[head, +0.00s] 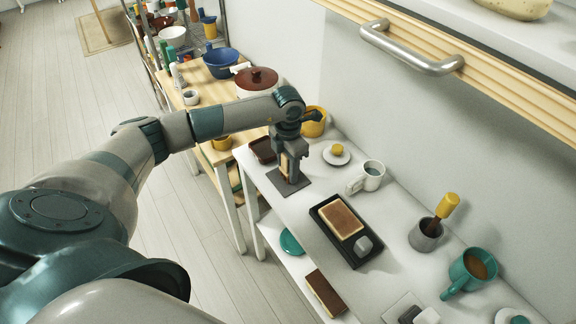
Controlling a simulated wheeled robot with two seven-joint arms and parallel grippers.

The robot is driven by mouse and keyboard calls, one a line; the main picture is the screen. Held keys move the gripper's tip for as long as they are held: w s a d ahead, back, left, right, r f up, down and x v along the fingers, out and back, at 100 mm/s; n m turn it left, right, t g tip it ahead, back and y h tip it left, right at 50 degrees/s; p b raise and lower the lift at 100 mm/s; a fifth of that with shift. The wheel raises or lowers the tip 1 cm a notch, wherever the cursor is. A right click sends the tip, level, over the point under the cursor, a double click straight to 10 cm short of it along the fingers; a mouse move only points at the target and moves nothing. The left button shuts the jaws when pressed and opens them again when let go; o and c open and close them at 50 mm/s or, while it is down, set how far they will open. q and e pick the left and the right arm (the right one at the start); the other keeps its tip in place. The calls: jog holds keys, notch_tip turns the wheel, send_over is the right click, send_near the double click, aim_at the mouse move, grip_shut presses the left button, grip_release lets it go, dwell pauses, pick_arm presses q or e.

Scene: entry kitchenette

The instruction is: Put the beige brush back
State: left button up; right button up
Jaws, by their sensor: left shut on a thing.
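My left gripper (291,172) points down over the dark grey square mat (296,202) at the far end of the white table. It is shut on a narrow tan thing (284,163), which looks like the beige brush. The fingers hide much of it. Its lower end is at or just above the mat; I cannot tell whether it touches. My right gripper is not in view.
A black tray (352,260) with a tan-topped block (342,219) lies nearer. A white mug (373,174), a saucer (335,159), a grey cup (424,238) holding a yellow-handled tool and a teal mug (462,279) stand along the wall. A brown tray (262,150) is beside the gripper.

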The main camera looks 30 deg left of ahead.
pick_arm(q)
jog(key=shift+f, duration=0.15)
jog(key=shift+f+b, duration=0.1)
jog(key=shift+b, duration=0.2)
jog(key=o, duration=1.1)
